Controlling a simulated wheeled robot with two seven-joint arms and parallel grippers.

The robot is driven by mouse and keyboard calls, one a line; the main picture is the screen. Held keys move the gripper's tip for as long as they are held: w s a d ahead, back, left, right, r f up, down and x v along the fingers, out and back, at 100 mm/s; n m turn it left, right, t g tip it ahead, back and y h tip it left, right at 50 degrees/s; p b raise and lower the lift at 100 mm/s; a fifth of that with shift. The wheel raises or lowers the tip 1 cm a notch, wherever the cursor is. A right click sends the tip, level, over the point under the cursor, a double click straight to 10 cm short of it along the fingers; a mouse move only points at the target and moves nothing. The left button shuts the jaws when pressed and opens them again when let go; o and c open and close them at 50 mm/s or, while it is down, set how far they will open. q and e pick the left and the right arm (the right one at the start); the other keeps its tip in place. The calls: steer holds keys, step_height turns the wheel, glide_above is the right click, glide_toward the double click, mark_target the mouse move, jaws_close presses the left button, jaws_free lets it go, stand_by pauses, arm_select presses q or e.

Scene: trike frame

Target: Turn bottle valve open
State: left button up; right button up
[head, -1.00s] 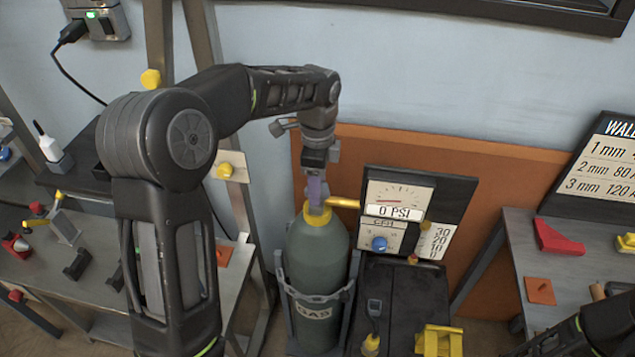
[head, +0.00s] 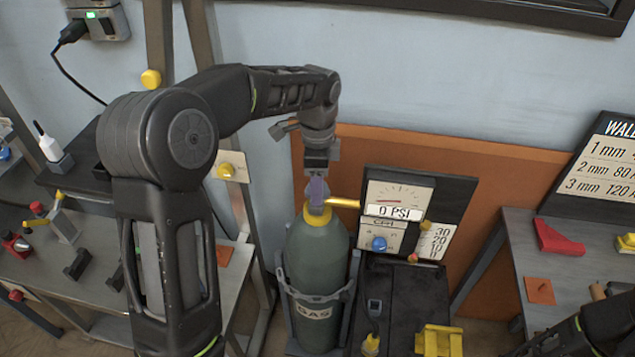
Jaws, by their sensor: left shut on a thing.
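The green gas bottle (head: 317,265) stands upright in a grey holder, with a label reading GAS. A yellow collar (head: 316,219) sits at its neck, and a purple valve (head: 317,190) is on top. My left gripper (head: 318,180) comes down from above and is shut on the valve; its fingertips are small here and partly merge with it. A yellow pipe (head: 344,203) runs from the valve to the gauge panel (head: 452,195), which reads 0 PSI. My right gripper is not in view; only part of my right arm shows at the lower right.
A dark cart (head: 391,282) with a yellow block (head: 440,341) stands right of the bottle. An orange board (head: 520,180) is behind. A grey table (head: 520,240) with a red piece (head: 557,238) is at right; a cluttered workbench is at left.

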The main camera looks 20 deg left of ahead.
arm_select(q)
steer(key=n, duration=0.8)
steer(key=shift+n, duration=0.3)
steer(key=n, duration=0.4)
steer(key=shift+n, duration=0.3)
steer(key=n, duration=0.4)
steer(key=shift+n+p, duration=0.3)
steer(key=n, duration=0.3)
steer(key=shift+w+r+n, duration=0.1)
steer(key=shift+n, duration=0.2)
steer(key=n+p, duration=0.1)
steer(key=n, duration=0.3)
steer(key=n+p, duration=0.1)
steer(key=n, duration=0.4)
steer(key=n+p, duration=0.1)
steer(key=n, duration=0.3)
